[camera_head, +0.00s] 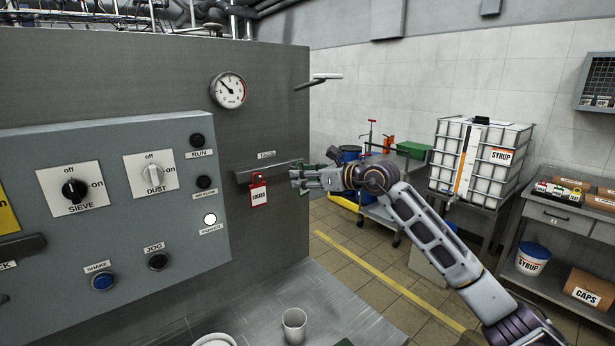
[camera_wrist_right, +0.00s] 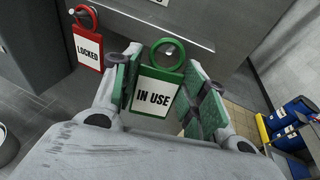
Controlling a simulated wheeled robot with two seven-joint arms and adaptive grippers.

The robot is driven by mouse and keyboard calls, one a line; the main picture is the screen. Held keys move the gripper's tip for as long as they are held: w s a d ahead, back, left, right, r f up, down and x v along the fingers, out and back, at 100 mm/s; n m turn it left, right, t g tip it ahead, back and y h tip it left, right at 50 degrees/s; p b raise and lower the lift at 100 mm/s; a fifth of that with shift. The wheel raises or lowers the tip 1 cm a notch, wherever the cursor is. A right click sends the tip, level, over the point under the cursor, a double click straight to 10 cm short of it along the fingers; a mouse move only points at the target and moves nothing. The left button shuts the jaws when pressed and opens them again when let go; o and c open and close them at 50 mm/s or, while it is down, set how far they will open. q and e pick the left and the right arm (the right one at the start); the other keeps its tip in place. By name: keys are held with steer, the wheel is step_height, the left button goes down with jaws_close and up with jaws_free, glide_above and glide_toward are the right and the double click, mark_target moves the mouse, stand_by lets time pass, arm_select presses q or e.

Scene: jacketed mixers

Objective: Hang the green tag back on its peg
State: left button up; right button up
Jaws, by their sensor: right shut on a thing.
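The green tag (camera_wrist_right: 156,91) has a ring at its top and a white label reading IN USE; it shows in the right wrist view. My right gripper (camera_wrist_right: 160,95) is around it, a finger on each side, and shut on it. In the head view the right gripper (camera_head: 300,179) is close to the right part of the tag rail (camera_head: 265,171), and the green tag is not clearly visible there. The red LOCKED tag (camera_head: 258,190) hangs on the rail left of the gripper; it also shows in the right wrist view (camera_wrist_right: 87,42). My left gripper is not in view.
A control panel (camera_head: 120,225) with knobs and buttons is at the left. A gauge (camera_head: 228,90) sits above the rail and a lever (camera_head: 318,80) sticks out at the upper right. A cup (camera_head: 294,325) stands on the metal surface below. A SYRUP tank (camera_head: 480,155) is behind.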

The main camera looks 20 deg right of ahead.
steer(key=shift+w+a+p, duration=0.3)
steer(key=shift+w, duration=0.4)
steer(key=shift+w+a+f, duration=0.1)
steer(key=shift+w+f, duration=0.3)
steer(key=shift+w, duration=0.1)
steer(key=shift+f, duration=0.2)
steer(key=o, duration=0.6)
steer(key=shift+a, duration=0.1)
steer(key=shift+c, duration=0.2)
steer(key=shift+o, duration=1.2)
steer(key=shift+w+a+f, duration=0.1)
steer(key=shift+w, duration=0.1)
steer(key=shift+s+d, duration=0.25)
steer(key=v, duration=0.7)
steer(key=shift+s+d, duration=0.1)
steer(key=shift+s, duration=0.05)
